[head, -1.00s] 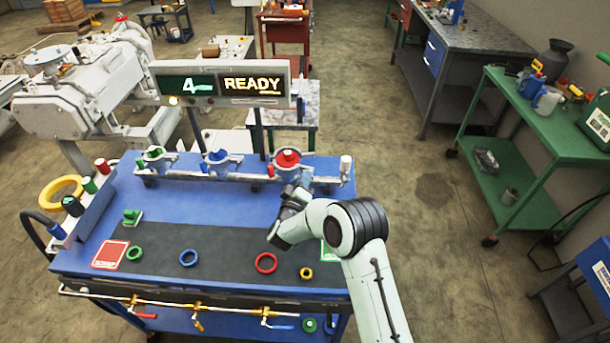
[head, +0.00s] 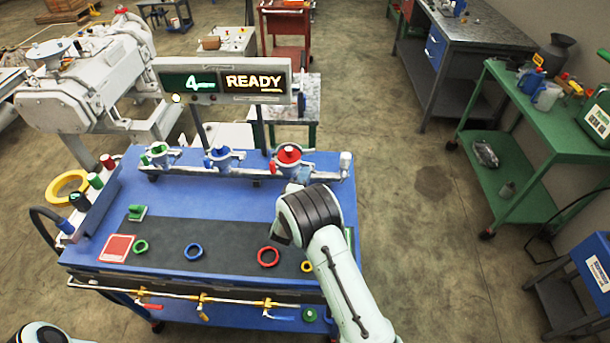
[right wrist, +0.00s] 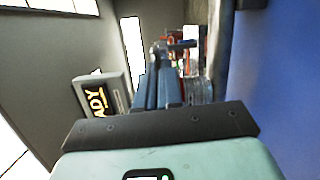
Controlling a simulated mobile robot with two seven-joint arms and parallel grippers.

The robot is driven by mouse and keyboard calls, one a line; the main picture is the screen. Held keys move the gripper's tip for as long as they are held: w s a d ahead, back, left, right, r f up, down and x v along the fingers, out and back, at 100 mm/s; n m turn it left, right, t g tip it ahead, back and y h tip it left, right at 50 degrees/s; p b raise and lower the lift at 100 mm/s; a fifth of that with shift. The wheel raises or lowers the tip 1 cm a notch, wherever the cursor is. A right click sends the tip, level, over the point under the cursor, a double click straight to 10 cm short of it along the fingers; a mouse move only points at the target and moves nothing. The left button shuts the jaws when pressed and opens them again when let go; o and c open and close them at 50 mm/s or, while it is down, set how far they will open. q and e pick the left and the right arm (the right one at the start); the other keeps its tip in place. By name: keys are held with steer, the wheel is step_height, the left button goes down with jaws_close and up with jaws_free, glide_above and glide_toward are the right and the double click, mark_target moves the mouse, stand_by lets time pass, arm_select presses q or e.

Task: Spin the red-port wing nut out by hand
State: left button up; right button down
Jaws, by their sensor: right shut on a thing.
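The red port (head: 288,155) is a metal flange with a red cap, at the right of the blue bench's manifold in the head view. In the head view my right arm covers most of the gripper. My left gripper is out of view; only a piece of my left arm shows at the bottom left.
Blue (head: 221,157) and green (head: 158,155) ports stand left along the manifold. A READY display (head: 222,82) rises behind. Red (head: 268,257), blue (head: 193,252), green (head: 140,246) and yellow (head: 307,266) rings lie on the dark mat.

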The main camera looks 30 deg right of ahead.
steer(key=shift+r, duration=0.1)
stand_by(0.3)
steer(key=c, duration=1.3)
jaws_free()
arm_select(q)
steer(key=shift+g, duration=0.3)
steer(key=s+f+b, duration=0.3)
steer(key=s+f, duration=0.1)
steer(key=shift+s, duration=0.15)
arm_select(e)
steer(key=v, duration=1.3)
steer(key=shift+s+a, duration=0.15)
